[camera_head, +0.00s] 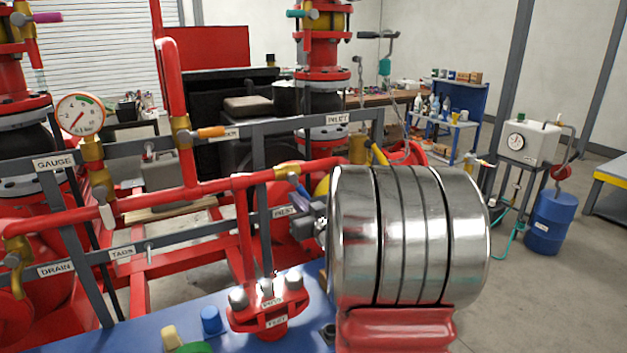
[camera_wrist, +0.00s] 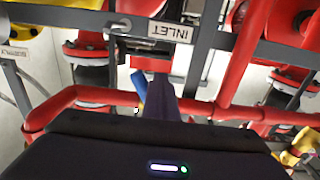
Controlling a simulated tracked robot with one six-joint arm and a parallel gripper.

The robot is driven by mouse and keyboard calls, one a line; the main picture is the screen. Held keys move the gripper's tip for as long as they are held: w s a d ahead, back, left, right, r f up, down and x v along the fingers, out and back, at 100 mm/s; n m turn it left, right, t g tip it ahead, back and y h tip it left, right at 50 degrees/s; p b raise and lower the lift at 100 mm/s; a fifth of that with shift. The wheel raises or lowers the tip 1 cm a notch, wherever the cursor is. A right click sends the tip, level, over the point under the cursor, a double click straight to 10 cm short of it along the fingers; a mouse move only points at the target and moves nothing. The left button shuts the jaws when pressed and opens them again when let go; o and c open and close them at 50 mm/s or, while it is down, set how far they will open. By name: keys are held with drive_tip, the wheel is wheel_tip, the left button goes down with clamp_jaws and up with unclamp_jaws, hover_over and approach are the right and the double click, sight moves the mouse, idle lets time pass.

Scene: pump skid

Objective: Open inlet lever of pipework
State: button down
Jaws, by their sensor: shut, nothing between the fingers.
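The INLET label (camera_wrist: 168,32) hangs on a grey rail and reads upside down in the wrist view. A blue-and-purple lever, which I take for the inlet lever (camera_head: 299,188), slants by the red pipe in the head view, just above a small label (camera_head: 284,212) too small to read surely. Its blue part (camera_wrist: 140,87) shows in the wrist view, with a dark purple part beside it. My gripper (camera_head: 311,220) is close below and right of the lever, shut and empty. Its fingertips are hard to make out, and I cannot tell whether it touches the lever.
Red pipes and grey rails crowd around the gripper. An orange lever (camera_head: 210,132) and a yellow lever (camera_head: 378,153) stand on nearby valves. A pressure gauge (camera_head: 81,113) is at left. A red fitting (camera_head: 268,312) stands on the blue surface in front. Open floor lies at right.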

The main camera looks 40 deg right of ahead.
sight(307, 195)
drive_tip(key=shift+s+d+r, duration=0.1)
drive_tip(key=shift+s+d, duration=0.05)
drive_tip(key=shift+d, duration=0.25)
drive_tip(key=shift+s+d+r, duration=0.1)
drive_tip(key=shift+d, duration=0.3)
drive_tip(key=shift+s+d+r, duration=0.2)
drive_tip(key=shift+d+r, duration=0.2)
drive_tip(key=shift+d, duration=0.3)
drive_tip(key=shift+s+d+r, duration=0.25)
drive_tip(key=shift+d+r, duration=0.4)
drive_tip(key=shift+d, duration=0.2)
drive_tip(key=v, duration=0.9)
idle(0.4)
idle(0.5)
